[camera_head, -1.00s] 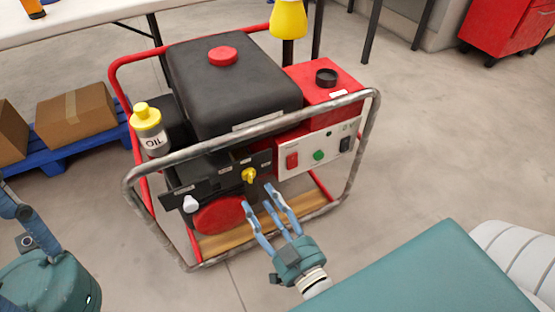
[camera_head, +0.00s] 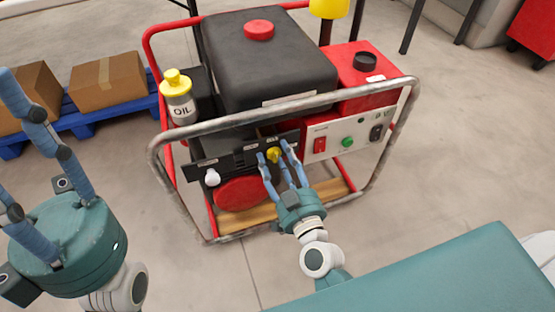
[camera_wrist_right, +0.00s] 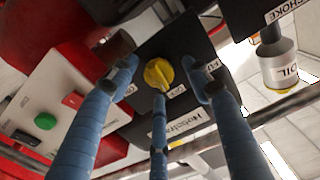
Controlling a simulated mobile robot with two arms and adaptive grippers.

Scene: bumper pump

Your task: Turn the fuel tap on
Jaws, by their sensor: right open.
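The yellow fuel tap (camera_head: 273,155) sits on the black front panel (camera_head: 232,155) of the red and black generator. In the right wrist view the tap (camera_wrist_right: 158,74) shows a round knob with a short lever, near a label that seems to read OFF. My right gripper (camera_head: 276,151) is open, with its blue fingers around the tap. In the wrist view one finger is on each side and a third lies below the lever; I cannot tell if they touch it. My left gripper (camera_head: 30,165) is at the left edge, fingers apart, empty, partly out of frame.
The generator's metal tube frame (camera_head: 290,104) runs above the panel, close to my right fingers. A white knob (camera_head: 212,177), an oil bottle (camera_head: 178,100), a red switch (camera_head: 319,145) and a green button (camera_head: 347,141) are nearby. Cardboard boxes (camera_head: 108,82) stand on a blue pallet.

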